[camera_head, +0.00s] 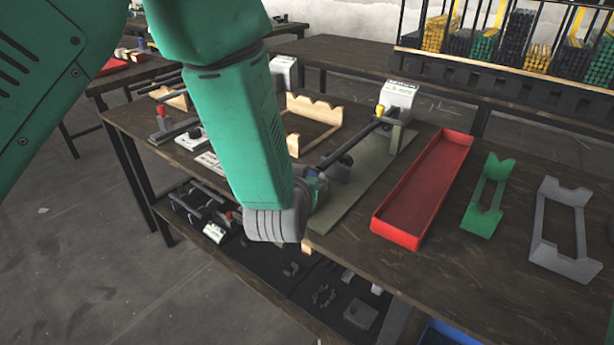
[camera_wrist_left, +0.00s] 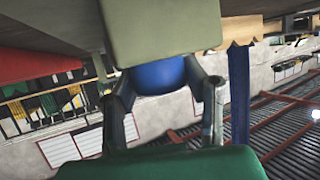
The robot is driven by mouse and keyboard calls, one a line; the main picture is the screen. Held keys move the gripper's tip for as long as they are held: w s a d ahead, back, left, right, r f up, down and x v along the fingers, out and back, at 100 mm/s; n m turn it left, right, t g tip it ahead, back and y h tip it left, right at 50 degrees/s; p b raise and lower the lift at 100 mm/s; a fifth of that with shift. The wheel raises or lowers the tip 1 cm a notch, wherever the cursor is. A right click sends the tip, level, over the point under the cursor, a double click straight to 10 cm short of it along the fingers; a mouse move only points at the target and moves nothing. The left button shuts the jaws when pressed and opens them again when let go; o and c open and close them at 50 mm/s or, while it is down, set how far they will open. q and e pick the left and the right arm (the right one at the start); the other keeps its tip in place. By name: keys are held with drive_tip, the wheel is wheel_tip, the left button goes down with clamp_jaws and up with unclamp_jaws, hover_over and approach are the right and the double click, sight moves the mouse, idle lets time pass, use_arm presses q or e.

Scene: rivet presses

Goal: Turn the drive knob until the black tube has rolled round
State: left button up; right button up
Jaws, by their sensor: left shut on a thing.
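The blue drive knob (camera_wrist_left: 158,76) shows in the left wrist view, between the two fingers of my left gripper (camera_wrist_left: 165,98), which is shut on it. A pale olive part (camera_wrist_left: 160,28) is right beside the knob. In the head view my green left arm reaches down to the front end of a press on an olive base plate (camera_head: 372,188). The black tube (camera_head: 350,143) runs from near my gripper towards a white block (camera_head: 398,95) with a yellow knob. My arm hides the drive knob and part of the press there. My right gripper is not in view.
A red tray (camera_head: 427,185), a green stand (camera_head: 488,195) and a grey stand (camera_head: 562,232) stand to the right on the dark table. A lower shelf holds several parts.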

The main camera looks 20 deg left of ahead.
use_arm(q)
drive_tip(key=o, duration=1.2)
drive_tip(key=shift+d, duration=0.1)
drive_tip(key=v, duration=1.1)
drive_tip(key=shift+s+r, duration=0.1)
drive_tip(key=shift+s, duration=0.3)
drive_tip(key=s+a+f+g, duration=0.3)
drive_tip(key=s+f+g, duration=0.15)
drive_tip(key=f, duration=0.55)
drive_tip(key=s+a+f+g, duration=0.3)
drive_tip(key=s+f, duration=0.2)
drive_tip(key=f, duration=0.4)
drive_tip(key=s+a+f+g, duration=0.1)
drive_tip(key=s+a+f, duration=0.1)
drive_tip(key=s, duration=0.3)
drive_tip(key=s+a+f+m+g+p, duration=0.1)
drive_tip(key=s+a+f+g, duration=0.1)
drive_tip(key=s+f, duration=0.2)
drive_tip(key=s+a+f+g+h, duration=0.1)
drive_tip(key=s+a+f+g, duration=0.1)
drive_tip(key=s, duration=0.5)
drive_tip(key=shift+a+f+m, duration=0.25)
drive_tip(key=shift+f+m, duration=0.05)
drive_tip(key=shift+f, duration=0.55)
